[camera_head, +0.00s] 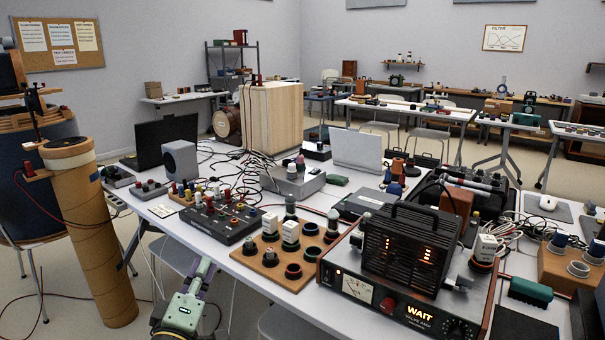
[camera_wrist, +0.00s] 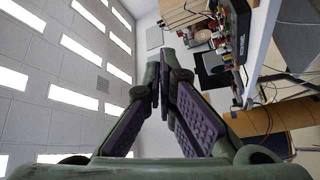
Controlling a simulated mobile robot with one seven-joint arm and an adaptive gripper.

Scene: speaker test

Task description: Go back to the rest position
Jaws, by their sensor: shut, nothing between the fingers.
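My gripper (camera_head: 208,266) is at the bottom of the head view, in front of the near edge of the table (camera_head: 215,262). It is green with dark pads. In the wrist view my gripper (camera_wrist: 160,75) has its fingers together and nothing between them. It is apart from the things on the table, which show beyond it at the upper right of that view.
The table holds a valve amplifier (camera_head: 400,270) with a lit WAIT sign, a wooden tube holder (camera_head: 272,262), a black mixer panel (camera_head: 222,218) and a wooden speaker box (camera_head: 272,115). A tall cardboard tube (camera_head: 90,235) stands left. Cables trail on the floor.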

